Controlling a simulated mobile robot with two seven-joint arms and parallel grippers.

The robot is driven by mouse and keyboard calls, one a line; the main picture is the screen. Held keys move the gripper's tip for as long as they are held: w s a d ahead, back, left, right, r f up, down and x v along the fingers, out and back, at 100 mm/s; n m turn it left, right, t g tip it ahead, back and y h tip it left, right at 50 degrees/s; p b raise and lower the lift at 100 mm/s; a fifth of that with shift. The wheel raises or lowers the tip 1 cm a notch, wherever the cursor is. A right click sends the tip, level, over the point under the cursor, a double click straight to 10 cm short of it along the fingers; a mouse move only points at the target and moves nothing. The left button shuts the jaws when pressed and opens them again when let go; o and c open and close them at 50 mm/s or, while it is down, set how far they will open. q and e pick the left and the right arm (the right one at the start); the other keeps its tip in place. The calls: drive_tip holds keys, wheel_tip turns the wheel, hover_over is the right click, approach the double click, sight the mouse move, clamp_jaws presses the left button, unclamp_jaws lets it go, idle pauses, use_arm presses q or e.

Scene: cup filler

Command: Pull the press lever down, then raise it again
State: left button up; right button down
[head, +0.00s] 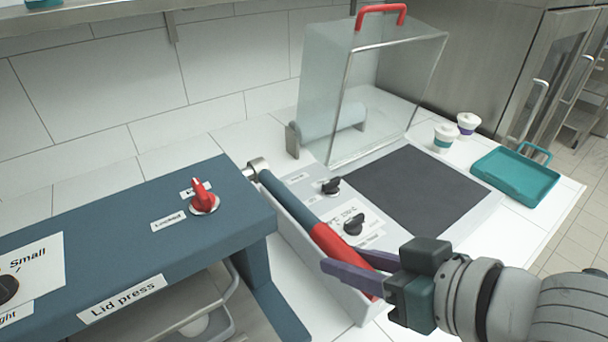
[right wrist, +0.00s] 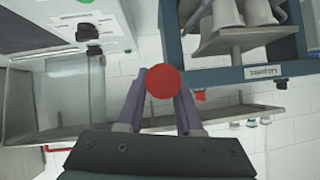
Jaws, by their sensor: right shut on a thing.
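The press lever is a blue bar (head: 290,203) with a red grip (head: 331,245). It runs from a metal pivot (head: 258,166) on the right side of the blue lid press (head: 130,235) toward the lower right. My right gripper (head: 352,270) has its purple fingers on either side of the red grip near its free end and is shut on it. In the right wrist view the grip's round red end (right wrist: 163,81) sits between the fingers. The fingers hide part of the grip. My left gripper is not in view.
A machine with black knobs (head: 354,224) and a dark mat (head: 420,188) stands right of the lever, under a clear cover with a red handle (head: 381,8). Two small cups (head: 445,138) and a teal tray (head: 515,176) are further right. A red knob (head: 203,197) tops the press.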

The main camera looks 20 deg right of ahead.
drive_tip(key=c, duration=0.6)
unclamp_jaws()
drive_tip(key=v, duration=0.9)
drive_tip(key=shift+s+d+r+p, duration=0.2)
drive_tip(key=shift+s+p, duration=0.1)
drive_tip(key=shift+p, duration=0.05)
